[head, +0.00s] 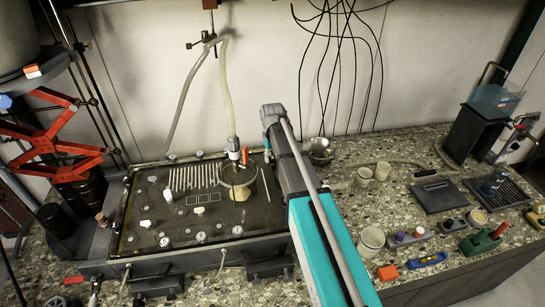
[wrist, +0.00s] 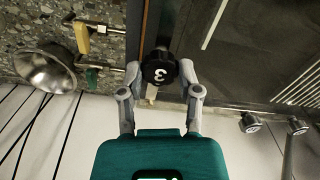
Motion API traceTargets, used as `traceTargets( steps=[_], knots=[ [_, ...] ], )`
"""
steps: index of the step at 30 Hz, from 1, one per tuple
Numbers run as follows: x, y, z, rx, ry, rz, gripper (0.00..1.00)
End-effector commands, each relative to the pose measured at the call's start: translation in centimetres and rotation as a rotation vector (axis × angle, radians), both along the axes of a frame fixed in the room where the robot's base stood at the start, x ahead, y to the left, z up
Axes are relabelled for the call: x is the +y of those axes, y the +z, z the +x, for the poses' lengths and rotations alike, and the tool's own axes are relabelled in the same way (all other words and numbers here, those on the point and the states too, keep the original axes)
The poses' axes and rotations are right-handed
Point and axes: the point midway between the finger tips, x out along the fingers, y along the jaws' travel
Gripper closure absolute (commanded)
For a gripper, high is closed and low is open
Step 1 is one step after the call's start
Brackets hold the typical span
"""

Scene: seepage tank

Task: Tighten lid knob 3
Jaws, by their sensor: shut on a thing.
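Lid knob 3 (wrist: 158,70) is a round black knob with a white "3" on top, in the middle of the wrist view. My gripper (wrist: 158,80) has its two grey fingers on either side of the knob and is shut on it. The knob sits near the edge of the tank lid (wrist: 225,60); its underside is hidden. In the head view the dark, flat tank lid (head: 155,205) lies left of centre, and my arm hides the knob and fingertips.
A metal bowl (wrist: 47,68) is on the speckled bench left of the knob in the wrist view. White-capped fittings (wrist: 250,122) stand to the right. Cups (head: 371,242) and tools fill the bench right of my arm.

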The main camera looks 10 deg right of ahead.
Motion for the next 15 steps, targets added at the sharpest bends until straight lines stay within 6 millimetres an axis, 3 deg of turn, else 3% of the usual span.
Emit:
traceTargets(
  steps=[1,6,15],
  knots=[
    [-0.1,0.0,0.05,-0.001,-0.002,-0.002,0.5],
    [-0.08,0.0,0.03,-0.001,-0.001,-0.002,0.21],
    [-0.05,0.0,0.01,0.0,0.0,-0.001,0.21]
  ],
)
